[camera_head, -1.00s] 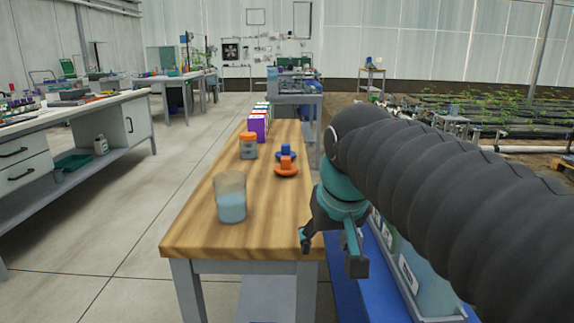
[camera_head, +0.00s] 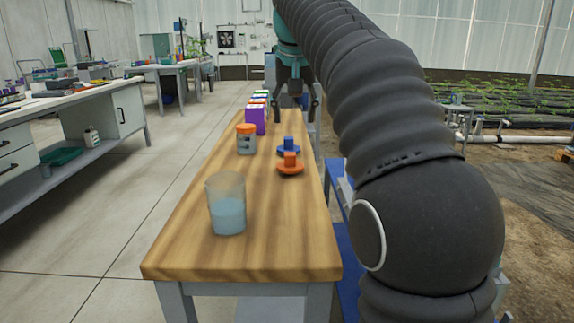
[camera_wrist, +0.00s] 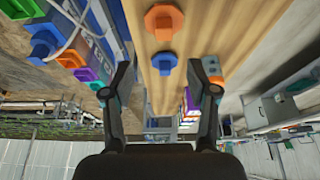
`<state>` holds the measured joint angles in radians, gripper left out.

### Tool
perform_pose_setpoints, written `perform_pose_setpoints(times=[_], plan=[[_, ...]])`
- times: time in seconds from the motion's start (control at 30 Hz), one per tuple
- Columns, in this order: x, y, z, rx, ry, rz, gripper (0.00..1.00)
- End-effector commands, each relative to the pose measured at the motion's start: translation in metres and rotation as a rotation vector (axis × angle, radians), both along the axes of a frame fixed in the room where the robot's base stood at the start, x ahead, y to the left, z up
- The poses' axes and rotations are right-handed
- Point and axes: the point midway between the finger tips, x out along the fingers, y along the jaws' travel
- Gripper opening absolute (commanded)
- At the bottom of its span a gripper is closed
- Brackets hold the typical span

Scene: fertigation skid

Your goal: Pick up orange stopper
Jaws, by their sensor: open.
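The orange stopper (camera_head: 290,165) sits on the wooden table, with a wide round base and a raised knob. It also shows in the wrist view (camera_wrist: 163,22), near the top, beyond the blue stopper. The blue stopper (camera_head: 288,148) sits just behind it, and shows between my fingers' lines in the wrist view (camera_wrist: 164,64). My gripper (camera_head: 295,112) is open and empty, pointing down near the table's far right part, behind both stoppers. Its two fingers (camera_wrist: 162,88) stand wide apart in the wrist view. It touches neither stopper.
A clear beaker of blue liquid (camera_head: 227,205) stands on the table's near part. Bare wood (camera_head: 285,230) lies in front of the stoppers.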

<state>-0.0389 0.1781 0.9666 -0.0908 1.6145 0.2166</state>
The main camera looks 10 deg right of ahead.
Motion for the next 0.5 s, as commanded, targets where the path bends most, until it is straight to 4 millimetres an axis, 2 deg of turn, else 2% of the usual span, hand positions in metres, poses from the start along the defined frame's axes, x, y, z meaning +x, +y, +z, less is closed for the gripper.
perform_pose_setpoints(times=[0.03, 0.2, 0.33, 0.5], plan=[[0.003, -0.001, -0.012, 0.0, 0.003, -0.001, 0.58], [0.015, -0.004, -0.042, 0.001, 0.004, -0.002, 0.58], [0.023, -0.005, -0.059, 0.0, 0.002, 0.0, 0.58], [0.027, -0.005, -0.068, 0.001, 0.001, 0.001, 0.58]])
